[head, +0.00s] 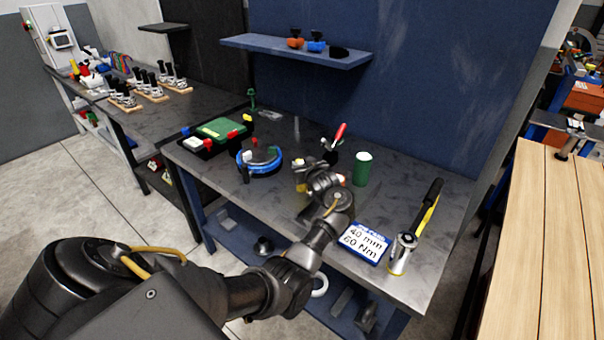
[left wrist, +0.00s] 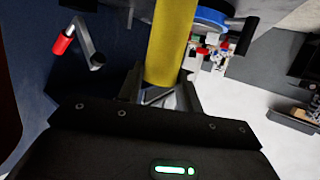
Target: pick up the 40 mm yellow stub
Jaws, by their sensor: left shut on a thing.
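My left gripper (head: 308,178) is above the middle of the grey workbench. In the left wrist view the yellow stub (left wrist: 172,42), a plain cylinder, stands between the fingers of my left gripper (left wrist: 160,92), which is shut on it. In the head view my wrist hides most of the stub; only a small yellow patch (head: 300,188) shows beside the fingers. I cannot tell whether the stub touches the bench. My right gripper is not in view.
On the bench (head: 440,210) stand a green cylinder (head: 362,168), a blue ring-shaped fixture (head: 260,160), a red-handled tool (head: 339,136), a sign reading 40 mm 60 Nm (head: 364,242) and a black-and-yellow wrench (head: 429,208) beside a silver cylinder (head: 402,254). A blue shelf (head: 300,48) hangs above.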

